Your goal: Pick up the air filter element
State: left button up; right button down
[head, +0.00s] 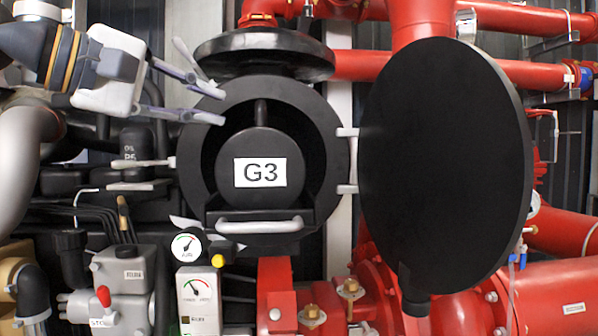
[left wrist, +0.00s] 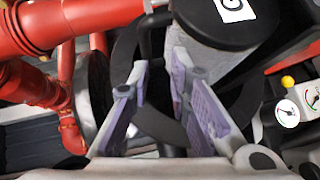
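The air filter element, a black-capped cylinder with a white G3 label (head: 261,148), sits inside the round black housing (head: 328,125). In the left wrist view its cap and grey side (left wrist: 213,52) show at the top. My left gripper (head: 222,107) is open at the upper left of the housing, with its fingertips over the rim in the head view. The left wrist view shows its two fingers (left wrist: 158,52) spread apart, with nothing held; I cannot tell whether the right-hand finger touches the element's side. My right gripper is not in view.
A large black round cover (head: 445,165) stands open to the right of the housing on a hinge. A grey handle (head: 259,226) lies below the element. Gauges (head: 188,247) and a valve block stand below left. Red pipes (head: 420,20) run above.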

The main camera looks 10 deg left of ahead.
aim_at(262, 109)
pick_arm(q)
jog(key=x, duration=0.3)
jog(key=r+x, duration=0.1)
jog(key=x, duration=0.3)
jog(key=r+x, duration=0.1)
jog(key=x, duration=0.2)
jog(key=shift+w+d, duration=0.1)
jog(key=shift+w, duration=0.45)
grip_shut()
